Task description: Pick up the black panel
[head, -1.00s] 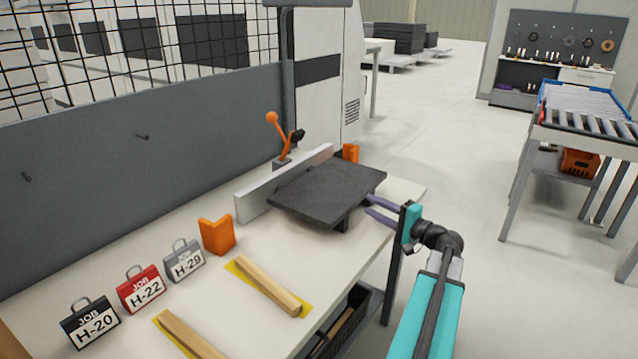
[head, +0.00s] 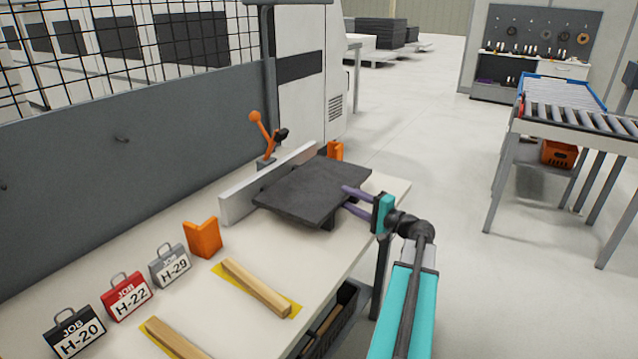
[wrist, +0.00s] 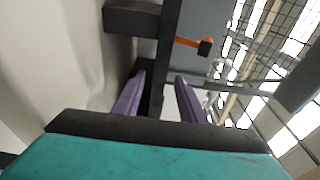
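The black panel (head: 312,190) lies flat, raised above the worktable on dark supports, beside a light grey fence. My gripper (head: 345,198) is at the panel's near right edge, with purple fingers spread apart. One finger is above the edge and the other is below it. In the wrist view, the panel's edge (wrist: 168,50) runs between the two fingers of my gripper (wrist: 160,90), with gaps that look visible on both sides. The fingertips are partly hidden around the panel, so contact is hard to judge.
The worktable (head: 215,290) also carries an orange corner block (head: 203,238), job tags (head: 127,297) and wooden strips (head: 255,287). An orange-handled clamp (head: 262,140) stands behind the fence (head: 240,202). A roller conveyor (head: 565,120) is at right, with open floor between.

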